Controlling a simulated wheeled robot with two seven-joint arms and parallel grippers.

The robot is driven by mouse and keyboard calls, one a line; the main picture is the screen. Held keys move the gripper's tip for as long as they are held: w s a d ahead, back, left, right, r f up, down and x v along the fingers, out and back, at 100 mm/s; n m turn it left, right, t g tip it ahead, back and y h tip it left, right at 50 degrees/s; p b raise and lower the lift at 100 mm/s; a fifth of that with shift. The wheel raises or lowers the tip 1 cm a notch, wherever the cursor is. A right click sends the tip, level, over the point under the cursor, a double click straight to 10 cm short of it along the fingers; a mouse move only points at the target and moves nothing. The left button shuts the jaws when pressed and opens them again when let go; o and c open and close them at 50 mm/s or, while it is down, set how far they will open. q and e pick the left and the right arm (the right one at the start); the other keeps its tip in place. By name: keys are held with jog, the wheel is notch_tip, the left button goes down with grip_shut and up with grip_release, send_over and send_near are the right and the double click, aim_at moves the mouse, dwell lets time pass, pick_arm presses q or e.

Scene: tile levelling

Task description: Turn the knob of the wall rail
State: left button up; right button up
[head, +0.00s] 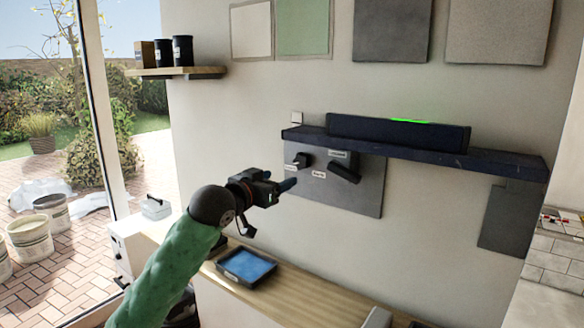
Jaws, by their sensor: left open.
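The dark wall rail (490,164) runs along the wall like a narrow shelf. Under it a grey panel (362,200) carries a small black knob (303,160) at the left and a larger black, slanted handle (345,172) to its right. Small white labels sit by them, too small to read. My left gripper (279,180) reaches in from the lower left, open and empty. Its fingertips show just below and left of the small knob, and I see no contact with it. My right gripper is not in view.
A long black bar (398,134) with a green lit strip lies on the rail. Below, a wooden counter (316,297) holds a dark tray (246,267) with a blue inside. A small shelf (176,72) with dark canisters is at upper left. The wall right of the panel is mostly clear.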

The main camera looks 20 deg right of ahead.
aim_at(300, 163)
pick_arm(q)
jog(key=w+d+p, duration=0.1)
jog(key=w+d+r, duration=0.1)
jog(key=d, duration=0.1)
jog(key=w+d+r+p, duration=0.1)
jog(key=d, duration=0.1)
jog(key=shift+d+r+p, duration=0.15)
jog(key=shift+p, duration=0.2)
jog(key=shift+x, duration=0.95)
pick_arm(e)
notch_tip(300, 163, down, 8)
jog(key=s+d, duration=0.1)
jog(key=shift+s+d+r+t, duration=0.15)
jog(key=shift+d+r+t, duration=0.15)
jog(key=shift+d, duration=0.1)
pick_arm(q)
jog(key=c, duration=1)
jog(key=shift+o, duration=0.2)
jog(key=shift+m, duration=0.4)
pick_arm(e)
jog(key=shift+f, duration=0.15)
